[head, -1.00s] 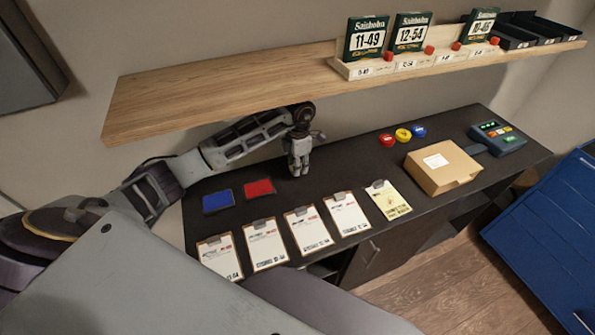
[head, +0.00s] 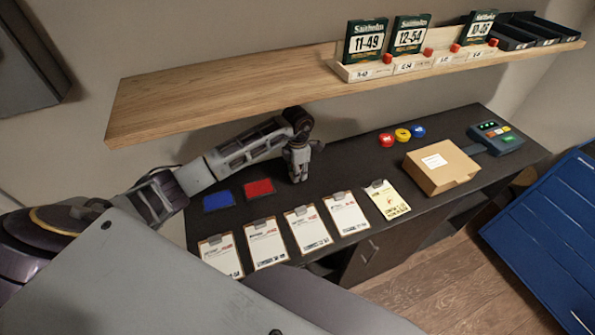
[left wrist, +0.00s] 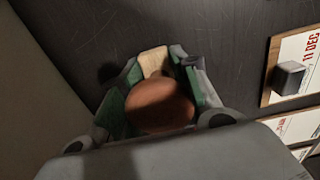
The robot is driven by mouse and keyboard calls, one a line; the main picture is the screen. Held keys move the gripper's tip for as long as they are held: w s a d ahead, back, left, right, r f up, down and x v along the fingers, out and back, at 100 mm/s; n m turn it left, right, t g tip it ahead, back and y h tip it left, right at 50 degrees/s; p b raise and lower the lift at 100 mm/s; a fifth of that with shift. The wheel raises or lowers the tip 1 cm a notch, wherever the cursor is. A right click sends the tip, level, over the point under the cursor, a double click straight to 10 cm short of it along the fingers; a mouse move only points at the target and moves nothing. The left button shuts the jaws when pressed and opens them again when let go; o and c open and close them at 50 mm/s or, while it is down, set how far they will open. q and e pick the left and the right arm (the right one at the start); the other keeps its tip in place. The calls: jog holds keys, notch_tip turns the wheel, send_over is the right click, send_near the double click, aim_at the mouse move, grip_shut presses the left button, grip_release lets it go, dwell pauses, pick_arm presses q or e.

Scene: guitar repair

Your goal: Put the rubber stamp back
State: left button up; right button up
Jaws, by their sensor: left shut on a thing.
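My left gripper (head: 298,178) is just above or at the dark bench top, right of the red ink pad (head: 259,188). In the left wrist view the gripper (left wrist: 158,80) is shut around the rubber stamp (left wrist: 160,105), which shows a round brown knob and a pale wooden part between the green-lined fingers. In the head view the stamp is hidden by the gripper. I cannot tell whether the stamp touches the bench. A blue ink pad (head: 218,200) lies left of the red one. My right gripper is not in view.
Several clipboards line the front of the bench (head: 345,158); one (left wrist: 300,75) shows in the left wrist view. A wooden shelf (head: 220,92) hangs above.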

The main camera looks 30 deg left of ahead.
pick_arm(q)
jog(key=shift+f, duration=0.1)
jog(key=o, duration=0.8)
jog(key=shift+o, duration=0.2)
jog(key=shift+r+b, duration=0.55)
jog(key=shift+r, duration=3.35)
